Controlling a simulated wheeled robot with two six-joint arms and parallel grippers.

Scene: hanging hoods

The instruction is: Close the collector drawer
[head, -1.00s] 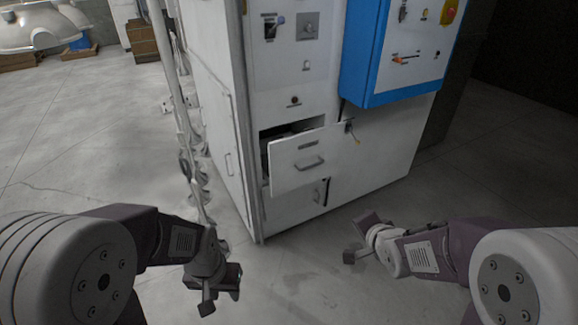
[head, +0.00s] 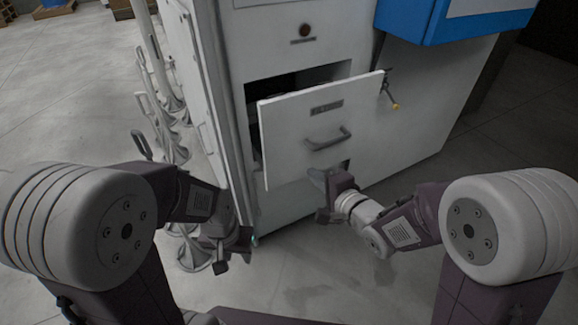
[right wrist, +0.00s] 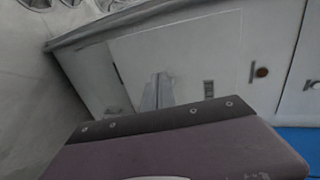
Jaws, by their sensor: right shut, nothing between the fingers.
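The collector drawer (head: 290,135) is a white drawer pulled partly out of the white cabinet, with a dark gap behind its front. Its grey bar handle (head: 328,138) and a small dark label are on the front. My right gripper (head: 318,182) is just below the lower edge of the drawer front, shut and empty; I cannot tell whether it touches the drawer. In the right wrist view the pale drawer front (right wrist: 185,55) shows at a tilt beyond my gripper body. My left gripper (head: 236,252) is lower left, in front of the cabinet corner; its finger opening is unclear.
A blue box (head: 455,22) juts from the cabinet at upper right. White stands and hoses (head: 165,120) line the cabinet's left side. The grey floor (head: 80,100) at left is clear.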

